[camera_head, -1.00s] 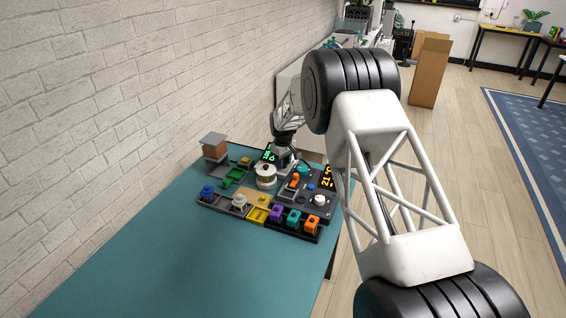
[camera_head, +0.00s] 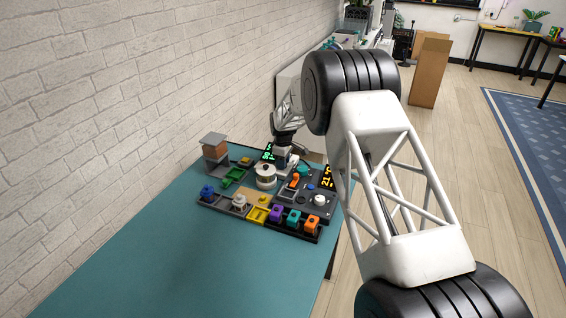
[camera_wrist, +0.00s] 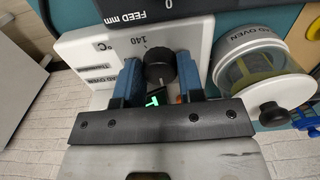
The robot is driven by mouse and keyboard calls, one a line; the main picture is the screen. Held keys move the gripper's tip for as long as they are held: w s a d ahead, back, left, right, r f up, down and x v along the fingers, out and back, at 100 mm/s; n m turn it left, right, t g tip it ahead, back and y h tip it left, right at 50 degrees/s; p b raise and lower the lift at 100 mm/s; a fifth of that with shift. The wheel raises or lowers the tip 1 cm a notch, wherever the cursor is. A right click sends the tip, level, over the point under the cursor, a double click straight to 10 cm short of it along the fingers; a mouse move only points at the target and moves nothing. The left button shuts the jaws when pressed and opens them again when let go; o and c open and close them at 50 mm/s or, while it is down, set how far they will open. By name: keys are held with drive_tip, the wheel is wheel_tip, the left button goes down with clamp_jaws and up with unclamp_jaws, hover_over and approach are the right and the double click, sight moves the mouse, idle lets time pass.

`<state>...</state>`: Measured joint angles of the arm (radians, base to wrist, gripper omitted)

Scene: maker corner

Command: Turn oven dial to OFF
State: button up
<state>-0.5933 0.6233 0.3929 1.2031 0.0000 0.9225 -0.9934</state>
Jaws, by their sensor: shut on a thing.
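In the wrist view, the black oven dial (camera_wrist: 160,68) stands on a white panel (camera_wrist: 88,42) marked with a °C sign, "140" and oven lettering. The dial sits between the two blue fingers of my gripper (camera_wrist: 161,80), which is shut on it. A lit green display (camera_wrist: 154,100) shows below the dial, partly covered by the gripper. Where the dial's mark points is hard to make out. In the head view, my gripper (camera_head: 284,160) reaches down at the back of the board, beside the green display (camera_head: 268,152). The dial is hidden there.
A round clear-walled oven drum (camera_wrist: 256,67) with a black knob is close right of my fingers. A panel lettered "FEED mm" (camera_wrist: 112,15) lies beyond the dial. Coloured blocks and trays crowd the board; the teal table's front (camera_head: 150,265) is bare.

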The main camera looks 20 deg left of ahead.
drive_tip(key=o, duration=0.6)
drive_tip(key=shift+o, duration=0.2)
drive_tip(key=shift+r, duration=0.1)
drive_tip(key=shift+r, duration=3.85)
